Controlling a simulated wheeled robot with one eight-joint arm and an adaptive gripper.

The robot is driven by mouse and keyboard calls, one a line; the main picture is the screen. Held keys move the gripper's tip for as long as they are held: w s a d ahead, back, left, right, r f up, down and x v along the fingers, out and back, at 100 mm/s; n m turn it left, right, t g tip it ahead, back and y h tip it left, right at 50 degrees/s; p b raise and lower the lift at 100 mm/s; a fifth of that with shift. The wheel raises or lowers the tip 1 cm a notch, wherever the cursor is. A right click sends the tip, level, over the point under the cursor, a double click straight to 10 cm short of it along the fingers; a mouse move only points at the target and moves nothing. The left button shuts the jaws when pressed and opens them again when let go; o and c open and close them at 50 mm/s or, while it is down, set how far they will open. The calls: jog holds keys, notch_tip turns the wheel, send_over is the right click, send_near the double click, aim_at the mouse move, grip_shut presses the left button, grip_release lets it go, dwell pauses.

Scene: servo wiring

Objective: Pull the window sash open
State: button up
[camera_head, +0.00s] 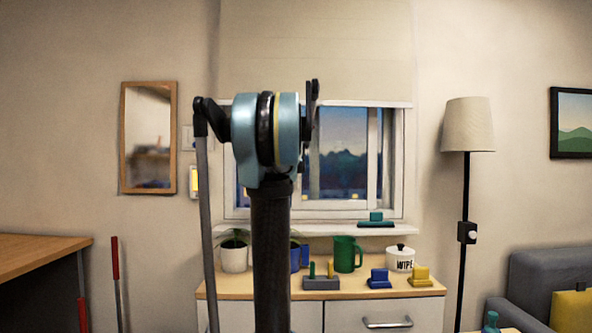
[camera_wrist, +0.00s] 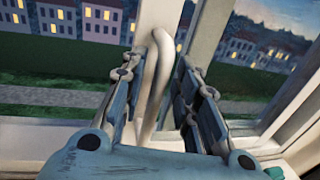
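The window sash (camera_wrist: 204,45) has a pale frame and shows in the wrist view, with a curved pale handle (camera_wrist: 158,75) on it. My gripper (camera_wrist: 162,62) has its two fingers apart, one on each side of the handle. The handle stands between them, closer to the left finger; whether it touches that finger I cannot tell. In the head view the window (camera_head: 345,150) stands behind my arm, which covers its left part. The handle and my fingertips are hidden there.
Below the window is a sill (camera_head: 345,229) with a teal block-like item (camera_head: 376,218). A cabinet (camera_head: 345,285) holds a potted plant (camera_head: 234,255), green mug (camera_head: 346,254), white WIPE pot (camera_head: 400,258) and several small blocks. A floor lamp (camera_head: 467,125) stands right, a mirror (camera_head: 148,138) hangs left.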

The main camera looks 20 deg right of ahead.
jog(key=shift+a, duration=0.1)
jog(key=v, duration=1.1)
jog(key=shift+s+a, duration=0.2)
jog(key=shift+s, duration=0.1)
jog(key=shift+f, duration=0.1)
dwell(0.3)
jog(key=s+a+f+m+g+y, duration=0.1)
jog(key=s+a+f+m+g, duration=0.3)
jog(key=s+f+m, duration=0.75)
jog(key=s+a+f+m+g+y, duration=0.1)
jog(key=s+a+f+m+g, duration=0.25)
jog(key=s+f+m, duration=0.75)
jog(key=s+a+f+m+g+y, duration=0.1)
jog(key=s+a+f+m+y, duration=0.1)
jog(key=s+a+f, duration=0.2)
jog(key=s+a+f+m+g+y, duration=0.2)
jog(key=s+a+f, duration=0.3)
jog(key=a+f, duration=0.3)
jog(key=s+a+f+m+g+y, duration=0.2)
jog(key=s+a+f, duration=0.3)
jog(key=f, duration=0.7)
jog(key=shift+a+f+m+y, duration=0.35)
jog(key=shift+a+y, duration=0.25)
jog(key=shift+y, duration=0.3)
jog(key=shift+w, duration=0.1)
